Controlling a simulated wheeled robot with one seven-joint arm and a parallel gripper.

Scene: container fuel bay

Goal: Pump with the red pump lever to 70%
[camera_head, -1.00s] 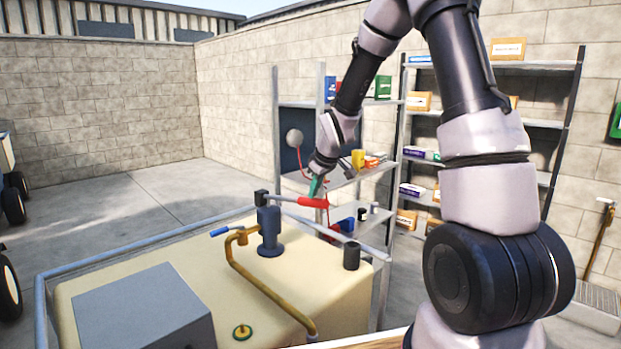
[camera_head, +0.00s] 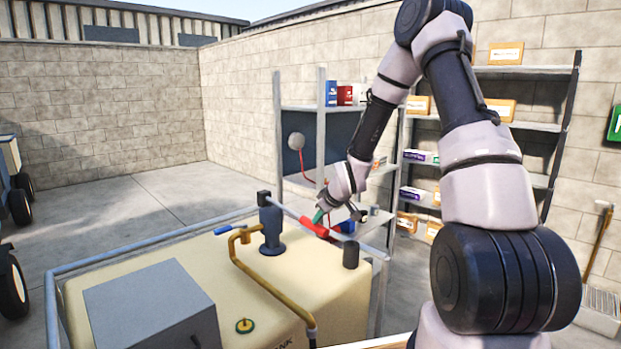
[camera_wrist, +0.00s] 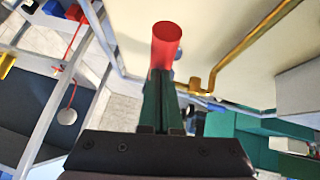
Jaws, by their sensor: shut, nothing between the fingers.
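The red pump lever (camera_head: 314,227) has a grey rod and a red grip. It slopes down to the right from the dark blue pump (camera_head: 270,228) on the cream tank. My gripper (camera_head: 319,214) is at the upper side of the red grip, its green fingers shut and seeming to touch it. In the wrist view the red grip (camera_wrist: 166,44) shows just beyond the closed fingertips (camera_wrist: 160,75), not between them. Whether there is a small gap cannot be told. No percentage readout can be made out.
The cream tank (camera_head: 250,292) carries a brass pipe (camera_head: 262,284), a grey box (camera_head: 150,310) and a dark cap (camera_head: 350,254). A blue rail (camera_head: 150,243) runs around it. Shelves (camera_head: 470,120) stand behind my arm. The concrete floor at left is mostly clear.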

